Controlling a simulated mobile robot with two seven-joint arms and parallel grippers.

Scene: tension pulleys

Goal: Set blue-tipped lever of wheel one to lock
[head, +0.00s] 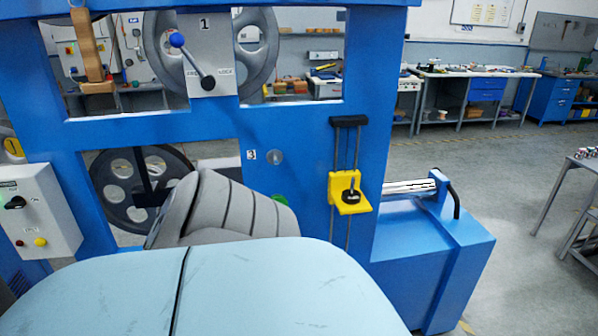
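The blue-tipped lever (191,59) is on a grey plate (206,20) marked 1, at the upper left of the head view. The lever slants up and left from its dark pivot (208,82) to its blue ball tip (177,40). Small labels flank the pivot; the right one (227,72) appears to read LOCK, and the left one (195,76) is hard to read. Wheel one (258,45), a grey spoked wheel, is partly hidden behind the plate. Neither of my grippers is in view.
The blue machine frame (290,135) surrounds the plate. A wooden piece (88,45) hangs left of the lever. A dark lower wheel (118,195), a yellow slider (346,190) and a control box (38,212) are below. Open floor (470,165) lies to the right.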

